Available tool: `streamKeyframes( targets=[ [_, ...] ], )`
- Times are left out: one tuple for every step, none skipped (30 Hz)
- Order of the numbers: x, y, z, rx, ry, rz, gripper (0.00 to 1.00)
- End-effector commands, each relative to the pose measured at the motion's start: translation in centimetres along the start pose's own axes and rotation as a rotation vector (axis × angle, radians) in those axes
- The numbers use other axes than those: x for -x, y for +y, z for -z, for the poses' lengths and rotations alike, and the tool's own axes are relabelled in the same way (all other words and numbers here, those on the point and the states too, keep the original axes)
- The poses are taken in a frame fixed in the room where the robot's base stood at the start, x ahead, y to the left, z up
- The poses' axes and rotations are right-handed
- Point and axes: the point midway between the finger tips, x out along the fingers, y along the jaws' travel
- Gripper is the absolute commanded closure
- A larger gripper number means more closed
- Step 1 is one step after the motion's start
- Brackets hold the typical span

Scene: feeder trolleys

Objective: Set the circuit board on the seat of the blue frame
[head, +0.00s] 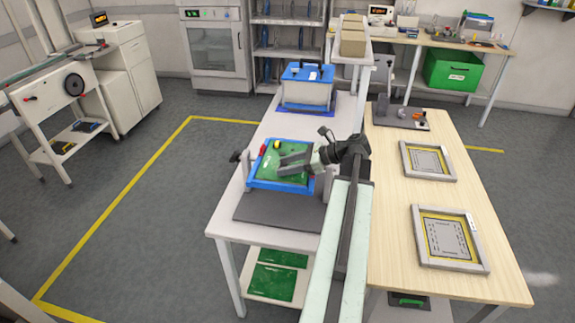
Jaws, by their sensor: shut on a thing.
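The green circuit board (270,170) lies over the blue frame (277,187) on the white bench, with the frame's blue edge showing around it. A red part and a yellow part show near the board's far left edge. My gripper (281,166) reaches in from the right and is shut on the circuit board. Its fingers cover part of the board's right side. I cannot tell whether the board rests fully on the seat or is slightly above it.
A dark mat (265,211) lies under the blue frame. A blue-topped machine (307,90) stands behind it on the bench. The wooden table (392,235) at right holds framed stencils (450,240). More green boards (272,283) lie on the lower shelf.

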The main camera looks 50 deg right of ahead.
Motion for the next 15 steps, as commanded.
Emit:
streamKeyframes(
  targets=[
    [0.01, 0.0, -0.08, 0.001, -0.001, 0.0, 1.0],
    [0.01, 0.0, -0.08, 0.001, -0.001, 0.0, 1.0],
    [0.01, 0.0, -0.09, 0.001, -0.001, 0.0, 1.0],
    [0.01, 0.01, -0.09, 0.001, -0.001, 0.0, 1.0],
    [0.01, 0.01, -0.09, 0.001, -0.001, 0.0, 1.0],
    [0.0, 0.01, -0.09, 0.001, -0.001, 0.0, 1.0],
    [0.0, 0.01, -0.09, 0.001, -0.001, 0.0, 1.0],
    [-0.01, 0.01, -0.08, 0.001, -0.001, 0.0, 1.0],
    [-0.02, 0.01, -0.06, 0.001, -0.001, 0.0, 1.0],
    [-0.03, 0.01, -0.03, 0.001, -0.001, 0.0, 1.0],
    [-0.05, 0.01, 0.01, 0.001, -0.001, 0.0, 1.0],
    [-0.09, 0.01, 0.07, 0.001, -0.001, 0.0, 1.0],
    [-0.12, 0.01, 0.13, 0.001, -0.001, 0.0, 1.0],
    [-0.15, 0.01, 0.19, 0.001, -0.001, 0.0, 1.0],
    [-0.19, 0.01, 0.27, 0.001, -0.001, 0.0, 1.0]
  ],
)
